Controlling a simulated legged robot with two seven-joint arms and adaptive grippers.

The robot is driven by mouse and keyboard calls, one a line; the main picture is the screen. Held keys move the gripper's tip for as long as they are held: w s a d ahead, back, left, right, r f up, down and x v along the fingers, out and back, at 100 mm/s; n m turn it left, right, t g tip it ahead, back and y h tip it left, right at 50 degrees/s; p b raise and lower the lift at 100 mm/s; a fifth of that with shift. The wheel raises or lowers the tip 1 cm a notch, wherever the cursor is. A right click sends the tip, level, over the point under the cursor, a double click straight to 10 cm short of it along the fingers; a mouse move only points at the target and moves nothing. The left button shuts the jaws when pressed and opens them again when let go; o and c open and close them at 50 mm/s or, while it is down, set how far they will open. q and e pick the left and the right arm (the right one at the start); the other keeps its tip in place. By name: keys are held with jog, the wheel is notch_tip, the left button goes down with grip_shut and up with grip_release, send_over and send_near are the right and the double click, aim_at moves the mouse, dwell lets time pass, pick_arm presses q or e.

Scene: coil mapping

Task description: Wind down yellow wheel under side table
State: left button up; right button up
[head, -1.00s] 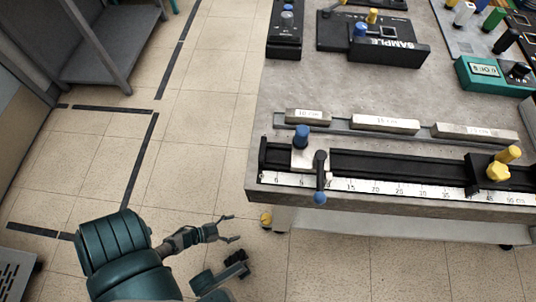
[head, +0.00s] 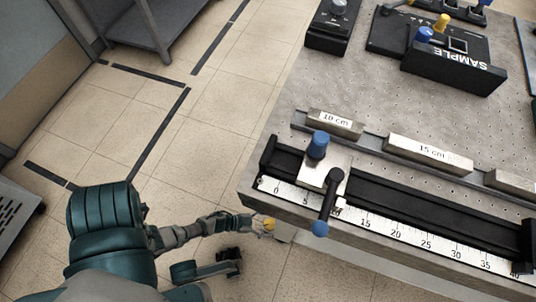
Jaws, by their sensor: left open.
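The yellow wheel (head: 268,224) is a small yellow part low beside the near left corner of the side table (head: 262,196). Only a bit of it shows, next to my fingers. My left gripper (head: 260,223) is open and reaches right to the wheel. Its fingers overlap the wheel in this view, and I cannot tell whether they touch it. My right gripper is not in view.
On the table edge, a black scale rail (head: 400,212) carries a slider with a blue knob (head: 317,145) and a black lever (head: 332,192) overhanging the edge. Labelled blocks (head: 428,152) and a SAMPLE box (head: 452,66) lie behind.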

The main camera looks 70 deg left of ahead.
pick_arm(q)
jog(key=shift+d, duration=0.15)
jog(key=c, duration=1.2)
jog(key=shift+o, duration=0.2)
jog(key=shift+h, duration=0.4)
jog(key=m+g+h, duration=0.1)
jog(key=m+h, duration=0.1)
jog(key=a+m+g+h, duration=0.1)
jog(key=m+h, duration=0.1)
jog(key=shift+w+m, duration=0.15)
jog(key=shift+m, duration=0.25)
jog(key=m+g+h, duration=0.3)
jog(key=m+g, duration=0.1)
jog(key=shift+w, duration=0.2)
jog(key=shift+g, duration=0.3)
jog(key=o, duration=1.2)
jog(key=shift+c, duration=0.2)
jog(key=v, duration=1.2)
jog(key=shift+a+f+h, duration=0.2)
jog(key=shift+f+h, duration=0.1)
jog(key=shift+f, duration=0.05)
